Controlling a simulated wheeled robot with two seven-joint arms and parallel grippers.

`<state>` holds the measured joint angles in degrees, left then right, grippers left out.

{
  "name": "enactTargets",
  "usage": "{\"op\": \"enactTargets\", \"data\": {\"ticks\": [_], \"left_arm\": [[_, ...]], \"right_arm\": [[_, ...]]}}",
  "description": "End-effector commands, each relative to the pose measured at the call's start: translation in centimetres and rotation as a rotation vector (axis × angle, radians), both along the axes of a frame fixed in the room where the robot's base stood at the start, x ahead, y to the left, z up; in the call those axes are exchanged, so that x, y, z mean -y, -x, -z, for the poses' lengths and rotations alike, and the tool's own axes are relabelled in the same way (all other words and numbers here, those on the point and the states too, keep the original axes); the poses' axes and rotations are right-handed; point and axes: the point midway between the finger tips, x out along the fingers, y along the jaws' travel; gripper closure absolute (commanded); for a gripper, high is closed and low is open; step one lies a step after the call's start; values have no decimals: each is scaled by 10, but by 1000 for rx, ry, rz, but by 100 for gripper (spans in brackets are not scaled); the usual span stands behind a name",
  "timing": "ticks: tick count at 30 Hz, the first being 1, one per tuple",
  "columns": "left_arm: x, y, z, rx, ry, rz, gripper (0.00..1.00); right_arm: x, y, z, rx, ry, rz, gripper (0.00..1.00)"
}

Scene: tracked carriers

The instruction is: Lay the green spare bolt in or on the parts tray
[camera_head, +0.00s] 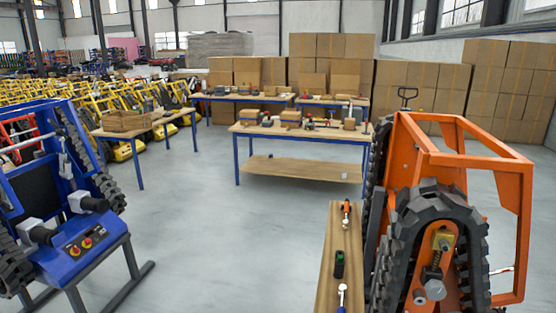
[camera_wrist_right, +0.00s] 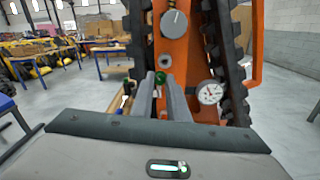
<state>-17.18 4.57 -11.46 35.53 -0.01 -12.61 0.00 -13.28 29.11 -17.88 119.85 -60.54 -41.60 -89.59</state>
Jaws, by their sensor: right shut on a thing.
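My right gripper (camera_wrist_right: 160,88) shows in the right wrist view, its two grey fingers shut on the green spare bolt (camera_wrist_right: 159,77). The bolt's round green head stands up between the fingertips; its lower part is mostly hidden by them. The fingers point toward the orange face of the tracked carrier (camera_wrist_right: 188,62), and I cannot tell the gap between them. I cannot make out either gripper in the head view, nor pick out the parts tray for certain in either view.
A narrow wooden bench (camera_head: 325,285) beside the orange carrier (camera_head: 515,200) bears an orange-and-black tool (camera_head: 346,213), a black-and-green object (camera_head: 339,264) and a white-and-blue tool (camera_head: 342,296). A blue carrier (camera_head: 55,185) stands left. Floor between is clear. Laden tables (camera_head: 238,130) stand behind.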

Motion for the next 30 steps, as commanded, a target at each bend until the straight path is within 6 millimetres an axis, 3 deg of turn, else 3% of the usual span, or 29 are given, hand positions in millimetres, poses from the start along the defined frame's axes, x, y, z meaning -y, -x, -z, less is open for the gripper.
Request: {"op": "enactTargets", "data": {"ticks": [8, 21, 30], "left_arm": [[0, 0, 48, 0, 0, 0, 64], [0, 0, 127, 0, 0, 0, 64], [0, 0, 148, 0, 0, 0, 64]], "right_arm": [[-42, 19, 27, 2, 4, -59, 100], [-115, 68, 57, 2, 0, -178, 100], [-136, 88, 60, 0, -2, -219, 100]]}}
